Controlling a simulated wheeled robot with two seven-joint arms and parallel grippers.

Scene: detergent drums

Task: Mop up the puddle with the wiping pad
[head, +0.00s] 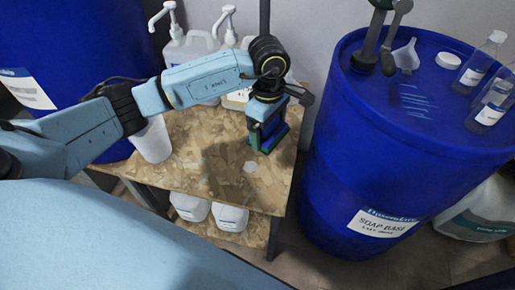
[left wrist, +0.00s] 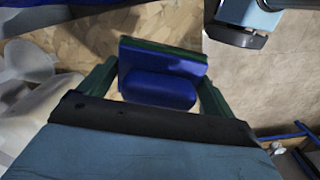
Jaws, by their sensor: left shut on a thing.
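My left gripper (head: 266,130) is shut on the wiping pad, over the right part of the wooden bench top. The pad is a blue block with a green layer. It shows clearly between the fingers in the left wrist view (left wrist: 158,82), and partly below the gripper in the head view (head: 282,131). The pad is at or just above the board; I cannot tell whether it touches. My right gripper is not in view.
The bench top (head: 205,165) has a white container (head: 152,139) at left and pump bottles (head: 190,45) at the back. A blue drum (head: 345,170) stands close on the right, with a funnel (head: 406,57) and clear bottles on its lid. White jugs sit below.

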